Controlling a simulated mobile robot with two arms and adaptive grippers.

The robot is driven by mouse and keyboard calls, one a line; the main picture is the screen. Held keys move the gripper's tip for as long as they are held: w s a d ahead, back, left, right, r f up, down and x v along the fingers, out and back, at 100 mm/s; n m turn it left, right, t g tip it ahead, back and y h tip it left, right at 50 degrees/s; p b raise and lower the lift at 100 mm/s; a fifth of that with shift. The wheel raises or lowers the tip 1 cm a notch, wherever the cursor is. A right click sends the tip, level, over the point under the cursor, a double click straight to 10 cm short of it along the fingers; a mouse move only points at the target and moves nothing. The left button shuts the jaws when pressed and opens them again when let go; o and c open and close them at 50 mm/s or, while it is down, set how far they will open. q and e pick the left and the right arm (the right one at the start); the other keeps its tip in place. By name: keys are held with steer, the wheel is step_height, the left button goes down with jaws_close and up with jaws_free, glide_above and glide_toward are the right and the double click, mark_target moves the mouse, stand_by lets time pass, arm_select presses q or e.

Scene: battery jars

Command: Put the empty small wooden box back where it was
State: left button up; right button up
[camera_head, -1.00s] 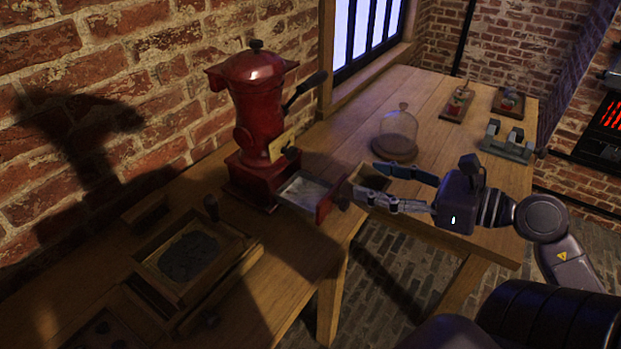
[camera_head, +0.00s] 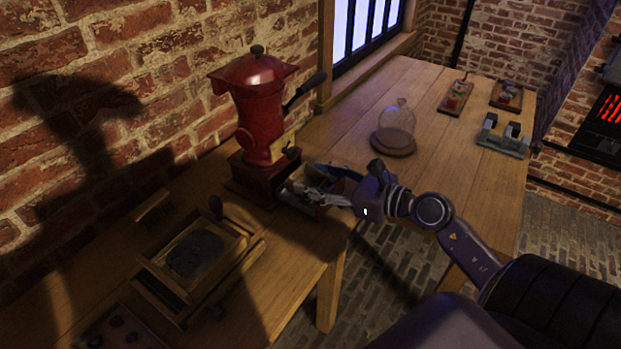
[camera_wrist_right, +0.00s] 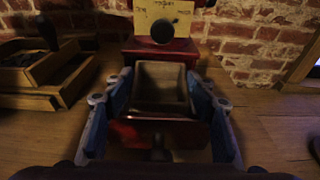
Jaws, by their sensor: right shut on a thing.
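The small wooden box (camera_wrist_right: 162,88) is open-topped and looks empty in the wrist view. My right gripper (camera_head: 298,182) is shut on it, with one finger along each side. The gripper is at the open drawer of the red mill (camera_head: 260,105). The drawer's red front and knob (camera_wrist_right: 155,132) show below the box in the wrist view. I cannot tell whether the box touches the drawer. My left gripper is not in view.
A wooden tray with dark contents (camera_head: 240,245) lies left of the mill. A glass dome on a round wooden base (camera_head: 393,144) stands to the right. Farther back are a grey metal fixture (camera_head: 502,147) and two small boards (camera_head: 456,100). The middle of the right table is clear.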

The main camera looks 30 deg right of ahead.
steer(key=g+p, duration=0.1)
steer(key=p, duration=0.1)
steer(key=w+r+g+p, duration=0.1)
steer(key=p, duration=0.2)
steer(key=shift+w+a+r+g+h, duration=0.2)
steer(key=shift+a+g+h, duration=0.1)
steer(key=shift+g+h, duration=0.1)
step_height(320, 180, down, 2)
steer(key=shift+f+p, duration=0.1)
steer(key=shift+p, duration=0.2)
steer(key=shift+f, duration=0.15)
steer(key=shift+f, duration=0.2)
steer(key=o, duration=1.2)
steer(key=shift+r, duration=0.1)
steer(key=shift+c, duration=0.2)
